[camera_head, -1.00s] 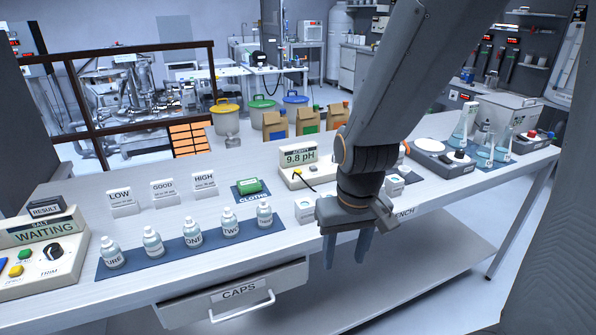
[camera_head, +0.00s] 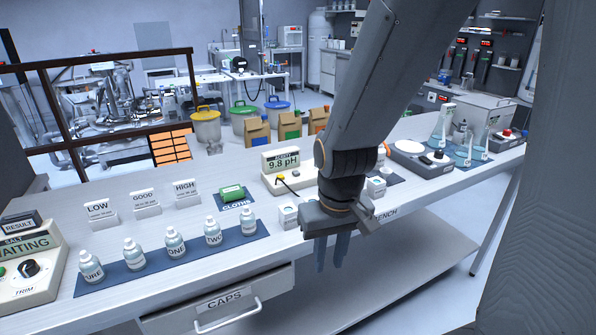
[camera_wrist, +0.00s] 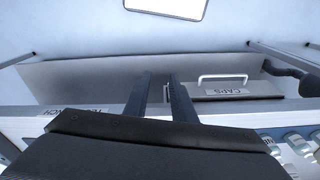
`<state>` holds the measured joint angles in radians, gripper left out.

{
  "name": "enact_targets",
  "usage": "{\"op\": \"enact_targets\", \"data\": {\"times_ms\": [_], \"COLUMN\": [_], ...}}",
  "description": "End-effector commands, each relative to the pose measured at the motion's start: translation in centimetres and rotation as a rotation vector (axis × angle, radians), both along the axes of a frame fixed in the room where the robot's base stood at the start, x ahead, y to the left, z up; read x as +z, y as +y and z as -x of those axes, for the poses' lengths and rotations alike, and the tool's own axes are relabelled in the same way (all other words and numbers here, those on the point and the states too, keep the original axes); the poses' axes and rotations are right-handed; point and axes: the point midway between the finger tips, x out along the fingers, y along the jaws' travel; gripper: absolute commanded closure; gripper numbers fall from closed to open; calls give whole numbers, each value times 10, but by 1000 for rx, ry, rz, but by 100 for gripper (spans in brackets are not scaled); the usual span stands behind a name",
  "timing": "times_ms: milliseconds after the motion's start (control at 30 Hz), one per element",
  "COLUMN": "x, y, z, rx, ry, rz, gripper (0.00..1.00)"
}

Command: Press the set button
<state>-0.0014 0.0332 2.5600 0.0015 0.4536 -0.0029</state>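No button with a readable "set" label shows. The salt meter (camera_head: 45,284) at the left edge reads WAITING; it is cut off, showing a black TRIM knob (camera_head: 30,268) and part of a green button (camera_head: 2,271). The acidity meter (camera_head: 268,185) reads 9.8 pH and stands mid-bench; my arm hides its right part. My gripper (camera_head: 331,255) hangs empty, pointing down at the bench's front edge, right of the CAPS drawer and far from the salt meter. Its fingers are apart with a narrow gap, also seen in the wrist view (camera_wrist: 160,82).
Several white bottles stand on a blue mat (camera_head: 110,283). Behind are LOW, GOOD and HIGH cards (camera_head: 145,203) and a green cloth pack (camera_head: 232,192). The CAPS drawer (camera_head: 215,308) is under the front edge. Glassware and a hotplate (camera_head: 420,158) stand at the right.

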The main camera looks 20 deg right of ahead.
Motion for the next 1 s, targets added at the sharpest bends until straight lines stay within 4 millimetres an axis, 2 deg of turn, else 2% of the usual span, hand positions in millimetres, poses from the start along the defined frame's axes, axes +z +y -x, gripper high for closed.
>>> {"op": "enact_targets", "data": {"times_ms": [33,100,133,1000], "x": [0,0,0,0], "y": [0,0,0,0], "z": [0,0,0,0], "rx": [0,0,0,0], "ry": [0,0,0,0], "rz": [0,0,0,0], "gripper": [86,97,100,100]}}
